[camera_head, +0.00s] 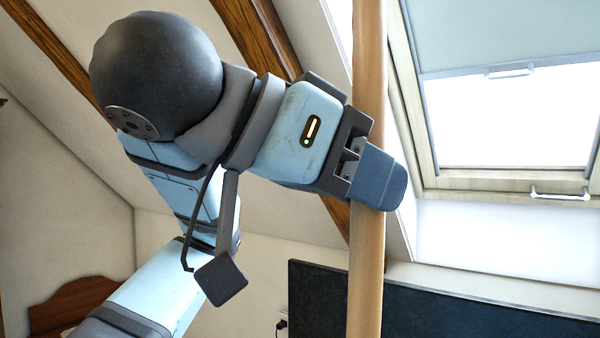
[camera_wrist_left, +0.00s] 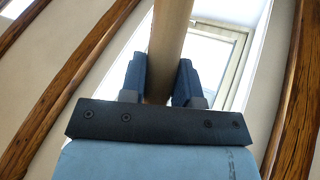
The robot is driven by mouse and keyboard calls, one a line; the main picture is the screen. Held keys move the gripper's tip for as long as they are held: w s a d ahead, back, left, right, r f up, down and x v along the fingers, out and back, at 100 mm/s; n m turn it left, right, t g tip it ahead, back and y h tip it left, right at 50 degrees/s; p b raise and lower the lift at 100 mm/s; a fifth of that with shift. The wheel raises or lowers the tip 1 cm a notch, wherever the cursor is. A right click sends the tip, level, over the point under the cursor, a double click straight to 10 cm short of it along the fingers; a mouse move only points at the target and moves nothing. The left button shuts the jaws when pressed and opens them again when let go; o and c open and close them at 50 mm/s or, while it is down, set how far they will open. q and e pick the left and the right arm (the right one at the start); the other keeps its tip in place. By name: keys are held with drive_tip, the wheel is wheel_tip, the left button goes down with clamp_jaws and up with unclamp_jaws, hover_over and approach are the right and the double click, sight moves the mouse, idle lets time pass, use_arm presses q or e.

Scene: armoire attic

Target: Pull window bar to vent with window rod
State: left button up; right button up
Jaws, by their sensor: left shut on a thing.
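The wooden window rod (camera_head: 366,270) stands nearly upright in the head view and runs out of the top and bottom of the picture. My left gripper (camera_head: 378,180) is shut around it. In the left wrist view the rod (camera_wrist_left: 170,35) passes between the two fingers of the left gripper (camera_wrist_left: 160,85). The roof window (camera_head: 510,120) is at the upper right, with a white bar (camera_head: 560,195) on its lower frame. A second white handle (camera_head: 510,71) sits on the blind's lower edge. The rod's ends are out of view. My right gripper is not in view.
A pale blind (camera_head: 500,35) covers the upper window. A dark panel (camera_head: 460,312) stands below the window. Wooden beams (camera_head: 262,35) cross the sloped ceiling. A brown wooden headboard (camera_head: 70,308) shows at the lower left.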

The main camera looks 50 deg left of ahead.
use_arm(q)
drive_tip(key=shift+n+y, duration=0.5)
drive_tip(key=s, duration=0.1)
drive_tip(key=s+a, duration=0.1)
drive_tip(key=s, duration=0.1)
drive_tip(key=s+a, duration=0.1)
drive_tip(key=s, duration=0.1)
drive_tip(key=shift+a+r, duration=0.1)
drive_tip(key=shift+r, duration=0.25)
